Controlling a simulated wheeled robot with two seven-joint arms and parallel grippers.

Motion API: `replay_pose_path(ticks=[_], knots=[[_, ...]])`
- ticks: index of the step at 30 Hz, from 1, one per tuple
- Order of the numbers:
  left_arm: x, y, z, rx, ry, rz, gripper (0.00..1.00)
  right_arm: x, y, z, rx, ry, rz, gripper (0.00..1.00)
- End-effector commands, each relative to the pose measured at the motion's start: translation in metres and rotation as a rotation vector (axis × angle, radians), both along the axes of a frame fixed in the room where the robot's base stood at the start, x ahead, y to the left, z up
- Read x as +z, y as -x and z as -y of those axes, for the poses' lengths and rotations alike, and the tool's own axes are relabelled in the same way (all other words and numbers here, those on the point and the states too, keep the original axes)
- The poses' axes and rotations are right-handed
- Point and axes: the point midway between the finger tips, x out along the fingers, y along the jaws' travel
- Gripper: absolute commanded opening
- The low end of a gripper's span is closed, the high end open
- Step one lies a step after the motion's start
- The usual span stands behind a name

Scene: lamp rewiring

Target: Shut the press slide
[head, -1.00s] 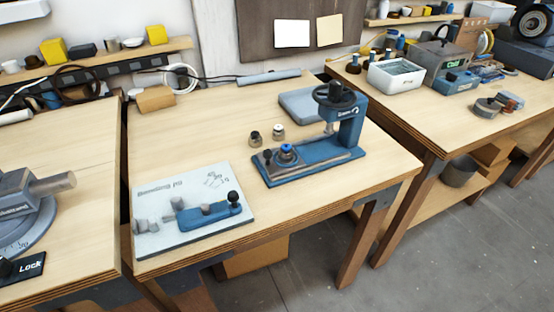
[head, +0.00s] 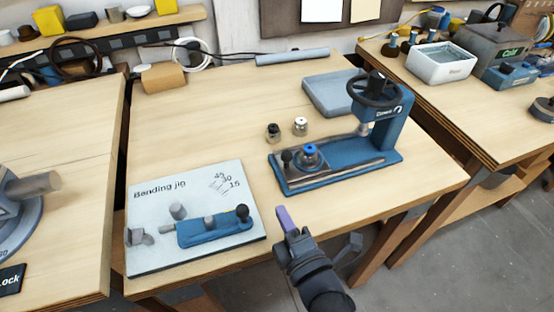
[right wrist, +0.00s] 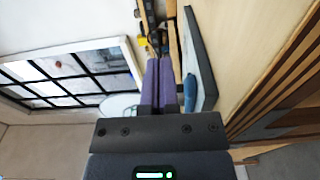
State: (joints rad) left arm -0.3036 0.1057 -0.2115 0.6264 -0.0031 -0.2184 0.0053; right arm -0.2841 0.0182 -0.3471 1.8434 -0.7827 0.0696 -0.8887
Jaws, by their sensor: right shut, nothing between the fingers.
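The blue press (head: 388,148) stands on the middle table, with a black handwheel (head: 375,90) on top of its column. Its slide (head: 308,164) sits at the left, outer end of the rail, away from the column. The slide carries a round blue-topped piece (head: 309,151) and has a black knob (head: 287,157) at its left. My right gripper (head: 286,218) is shut and empty, in front of the table's near edge and below the press base, apart from it. Its purple fingers also show together in the right wrist view (right wrist: 158,85). My left gripper is out of view.
The bending jig (head: 190,260) lies left of my right gripper. Two small fittings (head: 300,126) stand behind the slide. A grey pad (head: 332,94) lies behind the press. Bare tabletop (head: 200,130) is free at the middle left.

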Motion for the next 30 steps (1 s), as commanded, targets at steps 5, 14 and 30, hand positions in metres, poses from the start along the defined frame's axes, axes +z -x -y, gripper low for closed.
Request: replay_pose_path(ticks=[5,14,30], knots=[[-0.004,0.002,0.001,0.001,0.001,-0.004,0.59,0.0,-0.027,-0.011,0.001,-0.002,0.002,0.0],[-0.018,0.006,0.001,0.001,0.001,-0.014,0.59,-0.002,-0.088,-0.035,0.0,-0.002,-0.001,0.0],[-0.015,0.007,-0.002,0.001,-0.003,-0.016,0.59,0.0,-0.114,-0.003,-0.001,-0.002,-0.003,0.0]])
